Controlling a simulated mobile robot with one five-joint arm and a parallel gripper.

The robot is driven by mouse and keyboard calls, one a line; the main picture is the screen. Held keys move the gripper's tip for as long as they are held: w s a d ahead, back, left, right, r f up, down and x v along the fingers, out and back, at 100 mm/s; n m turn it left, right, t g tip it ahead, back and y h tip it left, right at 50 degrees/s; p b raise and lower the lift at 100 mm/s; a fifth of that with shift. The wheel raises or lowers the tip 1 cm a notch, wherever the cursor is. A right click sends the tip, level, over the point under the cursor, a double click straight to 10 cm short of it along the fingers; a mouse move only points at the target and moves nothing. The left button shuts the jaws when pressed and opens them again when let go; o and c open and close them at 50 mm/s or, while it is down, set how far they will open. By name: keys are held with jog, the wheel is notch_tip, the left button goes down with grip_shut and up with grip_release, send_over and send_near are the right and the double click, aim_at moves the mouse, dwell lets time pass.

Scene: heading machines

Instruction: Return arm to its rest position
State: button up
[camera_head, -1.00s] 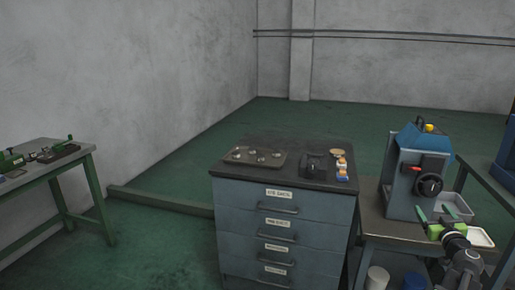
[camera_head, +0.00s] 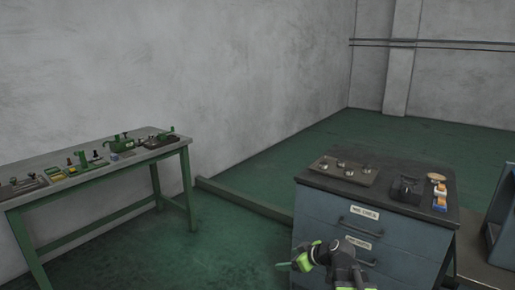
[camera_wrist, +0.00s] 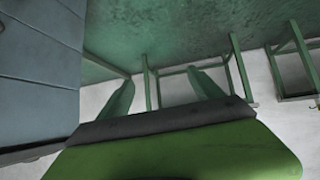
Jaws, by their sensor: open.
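My gripper (camera_head: 288,264) has green fingers and shows low in the head view, pointing left. In the picture it overlaps the lower left part of the blue-grey drawer cabinet (camera_head: 325,217). In the wrist view my gripper (camera_wrist: 160,78) has its two green fingers spread apart with nothing between them. My dark arm links and wrist show at the bottom of the head view; the rest of the arm is out of frame.
The cabinet top holds a tray (camera_head: 325,171) of small round parts, a black block (camera_head: 406,189) and small coloured items. A green-legged bench (camera_head: 40,205) with tools stands left. Green floor (camera_head: 235,240) lies open between bench and cabinet. A blue machine edge shows right.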

jog(key=s+a+f+m+g+h, duration=0.1)
jog(key=s+a+f+g+h, duration=0.1)
jog(key=s+a+f+g, duration=0.35)
jog(key=s+d+f+m+g+h, duration=0.25)
jog(key=s+d+m+h, duration=0.25)
jog(key=s+d+m, duration=0.4)
notch_tip(320, 180, up, 16)
jog(key=d+p, duration=0.1)
jog(key=p, duration=1.5)
jog(key=shift+s+n+t, duration=0.3)
jog(key=shift+s, duration=0.05)
